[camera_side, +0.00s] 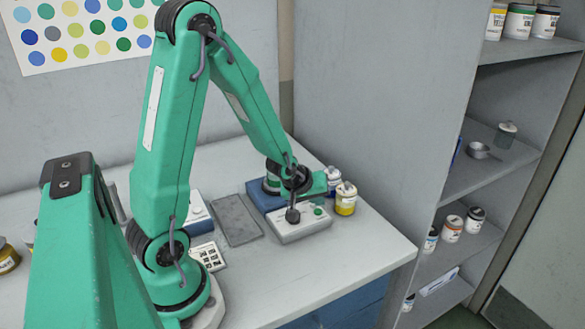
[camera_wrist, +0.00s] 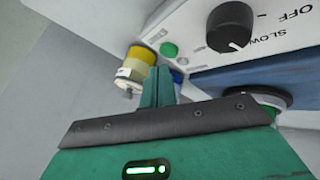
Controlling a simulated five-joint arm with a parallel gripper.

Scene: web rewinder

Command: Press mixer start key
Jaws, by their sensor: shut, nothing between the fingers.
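The mixer's white control panel (camera_side: 305,230) sits at the front of its blue base (camera_side: 256,194) on the table. In the wrist view a round green key (camera_wrist: 169,50) is on the panel (camera_wrist: 290,35), beside a black knob (camera_wrist: 229,27) with "OFF" and "SLOW" marks. A small pale button (camera_wrist: 182,61) sits close to the green key. I can read no start label. My gripper (camera_wrist: 160,75) is shut and empty, its fingertips just below the green key in the picture. I cannot tell whether they touch the panel. In the side view my gripper (camera_side: 312,190) is low over the panel.
A yellow jar (camera_side: 346,202) stands close to the panel's right end, with a blue-and-white jar (camera_side: 333,180) behind it. A grey mat (camera_side: 238,220) lies left of the mixer. A shelf unit (camera_side: 515,50) holds jars at right. The front right table corner is clear.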

